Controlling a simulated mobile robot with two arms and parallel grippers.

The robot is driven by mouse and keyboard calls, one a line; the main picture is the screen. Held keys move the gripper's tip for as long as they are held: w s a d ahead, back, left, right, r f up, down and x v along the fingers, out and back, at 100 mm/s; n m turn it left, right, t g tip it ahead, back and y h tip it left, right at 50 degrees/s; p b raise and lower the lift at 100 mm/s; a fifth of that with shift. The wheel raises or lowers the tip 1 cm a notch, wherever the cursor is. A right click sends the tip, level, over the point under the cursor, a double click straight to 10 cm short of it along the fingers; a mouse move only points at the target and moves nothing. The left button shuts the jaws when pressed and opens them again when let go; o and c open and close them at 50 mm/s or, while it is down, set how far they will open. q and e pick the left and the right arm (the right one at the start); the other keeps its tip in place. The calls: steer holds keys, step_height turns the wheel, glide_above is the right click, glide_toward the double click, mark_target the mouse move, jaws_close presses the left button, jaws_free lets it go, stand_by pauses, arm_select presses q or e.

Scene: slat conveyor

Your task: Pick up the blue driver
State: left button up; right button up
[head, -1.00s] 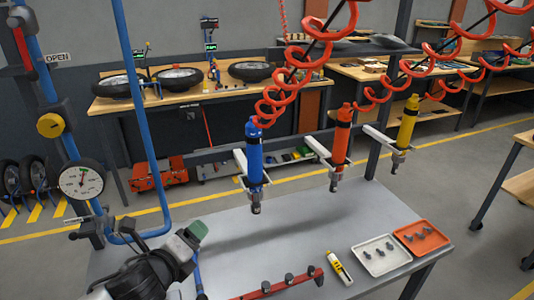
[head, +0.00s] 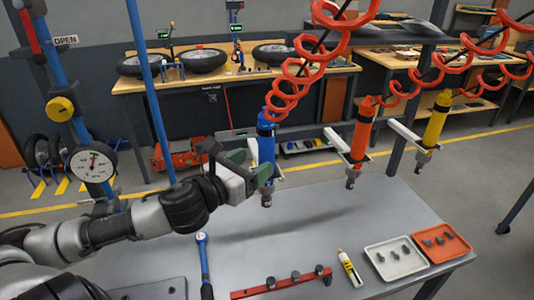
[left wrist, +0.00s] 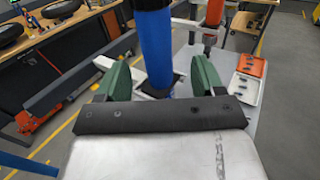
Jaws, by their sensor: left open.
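The blue driver (head: 265,143) hangs upright from a red coiled hose at a white bracket above the grey table. My left gripper (head: 243,164) reaches it from the left at the height of its lower body. In the left wrist view the green fingers of my left gripper (left wrist: 160,76) are apart, and the blue driver (left wrist: 152,40) stands between them as seen from there. I cannot tell whether either finger touches it. The driver's lower end is partly hidden by the gripper in the left wrist view. My right gripper is not in view.
An orange driver (head: 360,135) and a yellow driver (head: 436,122) hang to the right. The grey table (head: 300,225) below holds a red rail (head: 283,283), a torque wrench (head: 204,262), a yellow-and-white tube (head: 349,266), a white tray (head: 376,266) and an orange tray (head: 462,245).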

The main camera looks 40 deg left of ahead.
mark_target(261, 156)
arm_select(q)
steer(key=shift+w, duration=0.25)
steer(key=shift+w+r+p, duration=0.2)
steer(key=shift+w+p, duration=0.25)
steer(key=w+p, duration=0.1)
steer(key=w, duration=0.2)
steer(key=shift+w+f+p, duration=0.1)
steer(key=shift+p, duration=0.3)
steer(key=shift+w+d+f, duration=0.15)
steer(key=shift+w+f, duration=0.05)
steer(key=shift+w, duration=0.4)
steer(key=shift+r, duration=0.1)
steer(key=c, duration=1.2)
